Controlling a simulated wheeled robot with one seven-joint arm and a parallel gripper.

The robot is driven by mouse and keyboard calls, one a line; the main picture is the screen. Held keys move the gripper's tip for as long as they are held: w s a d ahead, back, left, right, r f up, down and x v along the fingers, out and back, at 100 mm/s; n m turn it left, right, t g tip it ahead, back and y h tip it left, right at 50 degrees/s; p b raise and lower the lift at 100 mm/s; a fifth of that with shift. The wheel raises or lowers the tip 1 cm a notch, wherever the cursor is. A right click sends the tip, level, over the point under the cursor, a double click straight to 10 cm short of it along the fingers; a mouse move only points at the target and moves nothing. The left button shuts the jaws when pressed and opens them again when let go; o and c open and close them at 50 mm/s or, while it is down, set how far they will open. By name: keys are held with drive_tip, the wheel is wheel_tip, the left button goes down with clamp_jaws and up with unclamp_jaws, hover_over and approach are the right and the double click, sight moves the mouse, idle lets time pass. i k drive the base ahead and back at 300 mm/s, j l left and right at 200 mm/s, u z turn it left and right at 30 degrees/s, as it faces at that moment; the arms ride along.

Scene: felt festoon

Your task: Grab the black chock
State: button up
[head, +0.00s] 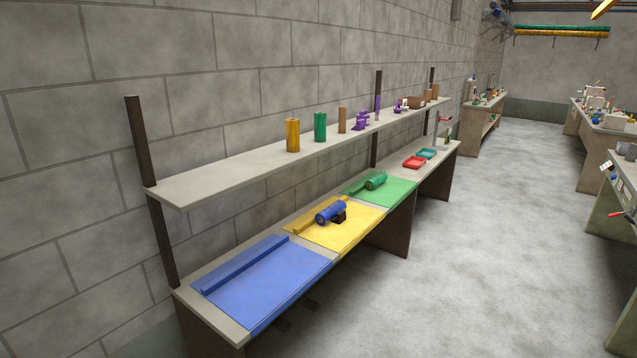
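The black chock (340,217) is a small dark block on the yellow mat (352,234) of the long bench. It sits against the right end of a blue roll (329,211), which hides part of it. The blue roll lies on the same mat.
A blue mat (262,290) lies nearer and a green mat (398,190) with a green roll (376,181) lies farther along. A shelf (220,180) with upright rolls runs above the bench, on dark posts. Red (414,162) and teal trays stand beyond. The floor (480,260) at right is clear.

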sight(341, 216)
drive_tip(key=i+l+z, duration=0.1)
drive_tip(key=i+z, duration=0.3)
drive_tip(key=i, duration=0.4)
drive_tip(key=i+j+z, duration=0.15)
drive_tip(key=i+z, duration=0.25)
drive_tip(key=i, duration=0.35)
drive_tip(key=i+u, duration=0.4)
drive_tip(key=i+l+u, duration=0.25)
drive_tip(key=i+u, duration=0.4)
drive_tip(key=u, duration=0.15)
drive_tip(key=i+l+u, duration=0.1)
drive_tip(key=u, duration=0.3)
drive_tip(key=i+l+u, duration=0.2)
drive_tip(key=u, duration=0.2)
drive_tip(key=i+l+u, duration=0.35)
drive_tip(key=k+j, duration=0.05)
